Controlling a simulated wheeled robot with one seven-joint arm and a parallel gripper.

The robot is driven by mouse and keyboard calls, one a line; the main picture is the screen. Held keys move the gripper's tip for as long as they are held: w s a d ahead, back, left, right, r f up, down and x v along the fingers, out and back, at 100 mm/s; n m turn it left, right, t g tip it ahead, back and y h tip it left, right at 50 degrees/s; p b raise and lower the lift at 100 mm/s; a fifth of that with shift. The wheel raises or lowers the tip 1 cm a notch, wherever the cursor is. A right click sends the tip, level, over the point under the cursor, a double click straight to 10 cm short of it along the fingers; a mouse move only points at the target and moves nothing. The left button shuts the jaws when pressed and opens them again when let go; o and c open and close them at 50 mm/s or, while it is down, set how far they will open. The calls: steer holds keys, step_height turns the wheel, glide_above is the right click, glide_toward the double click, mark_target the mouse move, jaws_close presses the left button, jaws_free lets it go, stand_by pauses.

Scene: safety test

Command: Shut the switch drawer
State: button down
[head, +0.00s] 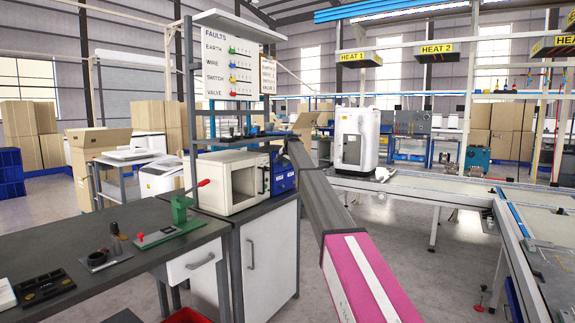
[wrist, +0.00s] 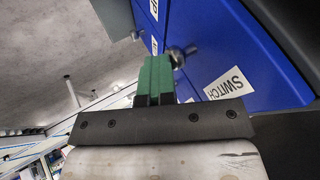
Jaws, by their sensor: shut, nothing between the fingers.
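The blue drawer unit (head: 284,173) stands on the bench cabinet, right of the white box, partly hidden behind my arm in the head view. In the wrist view the blue drawer front (wrist: 220,35) with a white SWITCH label (wrist: 228,84) fills the upper right. Its round metal knob (wrist: 180,54) is beside my fingertips. My gripper (wrist: 157,62) has green fingers, shut with nothing between them, close to the knob; I cannot tell whether they touch. How far the drawer stands out is not clear. My gripper is not distinguishable in the head view.
Another blue front with white labels (wrist: 154,46) adjoins at the left in the wrist view. A white box with a glazed door (head: 232,181) stands left of the drawer unit. A green hand press (head: 180,215) is on the bench. Open floor lies right of the cabinet.

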steer(key=shift+a, duration=0.25)
